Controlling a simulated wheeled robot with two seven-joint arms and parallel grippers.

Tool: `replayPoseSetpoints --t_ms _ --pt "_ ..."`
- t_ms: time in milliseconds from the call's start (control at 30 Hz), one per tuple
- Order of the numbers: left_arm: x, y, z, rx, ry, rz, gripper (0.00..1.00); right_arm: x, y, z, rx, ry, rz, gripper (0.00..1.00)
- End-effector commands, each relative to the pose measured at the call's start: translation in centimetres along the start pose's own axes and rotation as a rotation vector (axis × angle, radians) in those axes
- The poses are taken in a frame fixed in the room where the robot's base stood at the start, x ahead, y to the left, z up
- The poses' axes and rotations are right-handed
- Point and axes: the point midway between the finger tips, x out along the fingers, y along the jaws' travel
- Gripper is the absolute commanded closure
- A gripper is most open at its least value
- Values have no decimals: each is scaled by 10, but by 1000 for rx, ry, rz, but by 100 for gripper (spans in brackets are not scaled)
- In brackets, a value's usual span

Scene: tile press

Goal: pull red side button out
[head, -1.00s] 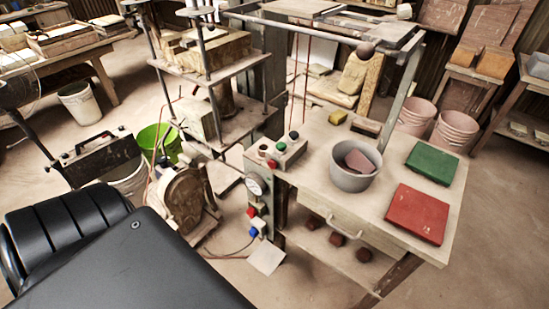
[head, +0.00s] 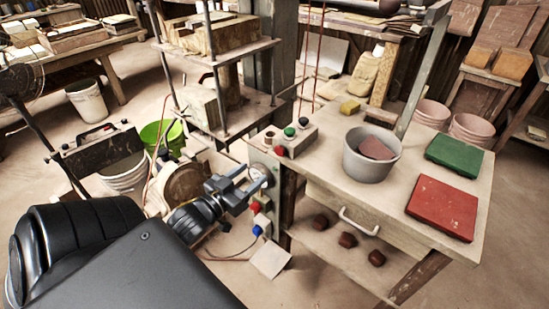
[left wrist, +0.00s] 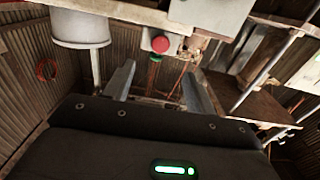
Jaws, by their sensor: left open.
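The red side button (head: 254,207) is on the side of the press table, below the round gauge (head: 258,176) and above a blue button (head: 257,230). My left gripper (head: 256,182) is beside the gauge, just above the red side button, with its fingers apart and nothing between them. In the left wrist view a round red button (left wrist: 160,44) on a pale box shows ahead of my open left gripper (left wrist: 158,72), roughly between the fingertips and apart from them. A green part (left wrist: 155,58) shows close below it. My right gripper is not in view.
On the tabletop are a control box (head: 292,139) with several knobs, a grey bucket (head: 370,172), a green tile (head: 460,155) and a red tile (head: 443,207). A drawer handle (head: 358,222) sticks out in front. A round machine (head: 185,188) stands left of the table.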

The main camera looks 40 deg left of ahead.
Motion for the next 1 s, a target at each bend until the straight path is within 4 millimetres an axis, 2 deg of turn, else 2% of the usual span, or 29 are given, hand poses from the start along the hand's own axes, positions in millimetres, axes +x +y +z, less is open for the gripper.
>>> replayPoseSetpoints --t_ms 133,233,500,700,1000 --pt "5 0 -1 0 2 0 44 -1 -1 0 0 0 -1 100" --pt "17 0 -2 1 3 -1 44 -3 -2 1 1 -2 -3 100" --pt "67 0 -2 0 2 -1 44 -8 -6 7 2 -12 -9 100" --pt "96 0 0 1 1 -2 44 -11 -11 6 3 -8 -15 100" --pt "109 0 1 1 -2 0 44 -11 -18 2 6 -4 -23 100"
